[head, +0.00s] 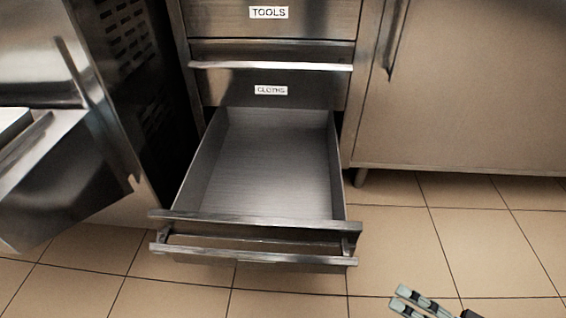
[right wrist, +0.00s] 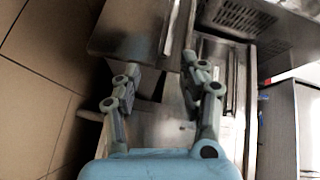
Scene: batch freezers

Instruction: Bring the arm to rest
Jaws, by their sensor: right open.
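My right gripper (head: 418,303) shows at the bottom edge of the head view, to the right of an open drawer (head: 255,257) and over the tiled floor. In the right wrist view my right gripper (right wrist: 160,85) has its two fingers spread apart with nothing between them. It appears clear of the drawer front and touches nothing that I can see. Most of the right arm is out of the head view. My left gripper is not in view.
The pulled-out drawer is empty and juts over the floor below the CLOTHS label (head: 271,90). A closed TOOLS drawer (head: 268,13) is above it. A steel cabinet (head: 470,100) stands at the right. Metal equipment (head: 45,190) stands at the left. Floor tiles (head: 470,240) at the right are clear.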

